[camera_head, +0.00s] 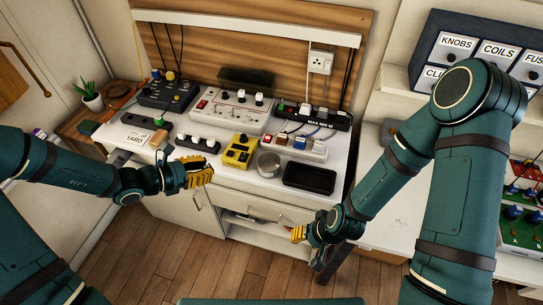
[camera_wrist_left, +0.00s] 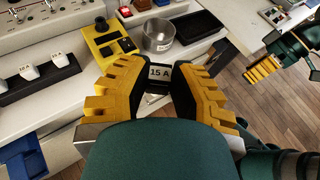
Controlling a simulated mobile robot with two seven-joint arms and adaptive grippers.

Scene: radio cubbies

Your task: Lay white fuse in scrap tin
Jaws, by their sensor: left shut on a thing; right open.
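My left gripper (camera_head: 200,172) is shut on a white fuse (camera_wrist_left: 159,72) marked "15 A", which shows between the yellow fingers in the left wrist view. In the head view the fuse is hidden by the fingers. The gripper is over the bench's front edge, left of the scrap tin. The scrap tin (camera_head: 269,165) is a round, open metal tin; it also shows beyond the fingertips in the left wrist view (camera_wrist_left: 158,35). My right gripper (camera_head: 298,233) is open, low in front of the bench drawers.
A yellow meter (camera_head: 240,152) stands just left of the tin, and a black tray (camera_head: 310,177) lies to its right. A black strip (camera_head: 197,144) with white fuses is behind the left gripper. Switch boxes and a power strip line the bench's back.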

